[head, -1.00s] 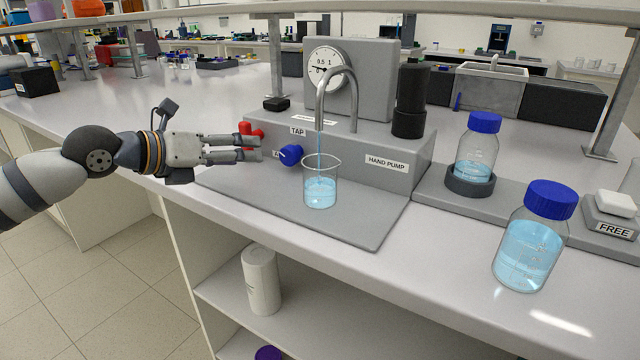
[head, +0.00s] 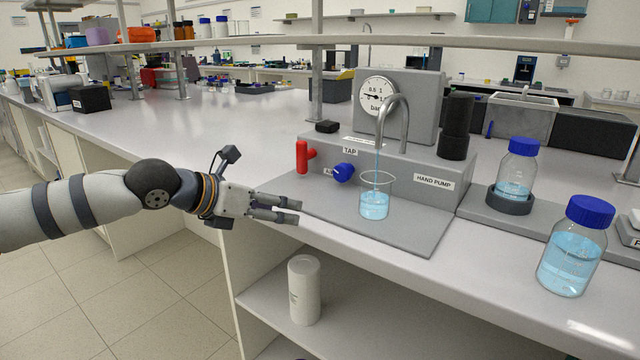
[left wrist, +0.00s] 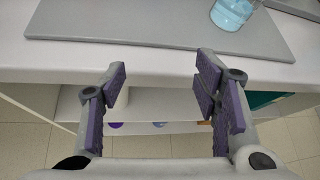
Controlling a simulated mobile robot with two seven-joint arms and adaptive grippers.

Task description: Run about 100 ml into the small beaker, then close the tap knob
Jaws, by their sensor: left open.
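The small beaker (head: 374,205) stands upright on the grey base plate of the rig, about half full of pale blue liquid; its graduations are too small to read. A thin blue stream (head: 378,158) runs from the curved spout (head: 404,115) into it. A blue knob (head: 343,172) and a red handle (head: 302,157) sit on the rig front near the TAP label. My left gripper (head: 297,211) is open and empty, at the plate's front left, apart from knob and beaker. The left wrist view shows its spread jaws (left wrist: 160,88) and the beaker's lower part (left wrist: 232,12). My right gripper is not visible.
A round gauge (head: 377,96) and a black hand pump (head: 456,126) stand on the rig. Blue-capped bottles (head: 516,170) (head: 573,260) stand to the right. A white container (head: 304,290) is on the shelf below.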

